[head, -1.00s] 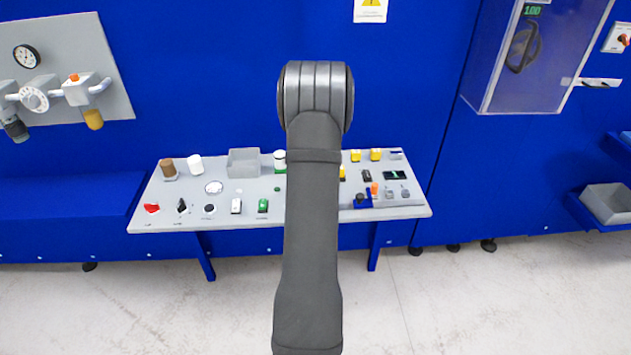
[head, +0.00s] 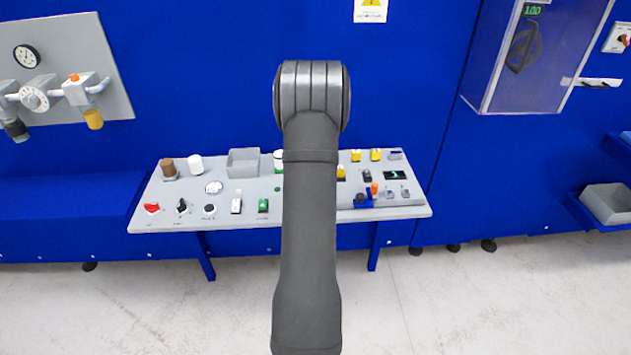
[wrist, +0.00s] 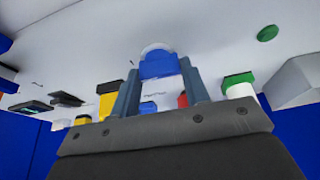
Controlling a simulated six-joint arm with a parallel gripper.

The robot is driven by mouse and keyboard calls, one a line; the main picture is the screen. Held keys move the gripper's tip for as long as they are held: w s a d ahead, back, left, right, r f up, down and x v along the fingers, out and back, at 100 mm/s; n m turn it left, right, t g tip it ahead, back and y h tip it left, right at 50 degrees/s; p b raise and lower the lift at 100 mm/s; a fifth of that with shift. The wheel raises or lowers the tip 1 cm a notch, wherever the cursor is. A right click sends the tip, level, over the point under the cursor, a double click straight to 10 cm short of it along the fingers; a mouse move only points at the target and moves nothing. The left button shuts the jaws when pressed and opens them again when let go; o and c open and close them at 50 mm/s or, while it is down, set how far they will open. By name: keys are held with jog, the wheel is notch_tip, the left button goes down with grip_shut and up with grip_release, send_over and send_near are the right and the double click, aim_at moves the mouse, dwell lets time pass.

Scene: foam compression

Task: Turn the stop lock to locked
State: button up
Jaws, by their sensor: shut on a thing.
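In the wrist view a blue knob (wrist: 158,66) stands on a pale round base on the panel. I take it to be the stop lock; the small lettering beside it is too blurred to read, so its setting cannot be told. My gripper (wrist: 160,68) has one finger on each side of the blue knob and is shut on it. In the head view my arm hides the gripper and this knob.
The grey console (head: 222,205) carries several knobs and switches, including a red knob (head: 151,208) and a grey bin (head: 244,162). In the wrist view a green button (wrist: 267,33) and a green-topped part (wrist: 238,83) lie to the right, a yellow part (wrist: 108,101) to the left.

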jog(key=o, duration=1)
jog(key=v, duration=1.7)
jog(key=shift+s+r, duration=0.15)
jog(key=x, duration=1.7)
jog(key=shift+f, duration=0.2)
jog(key=shift+r, duration=0.1)
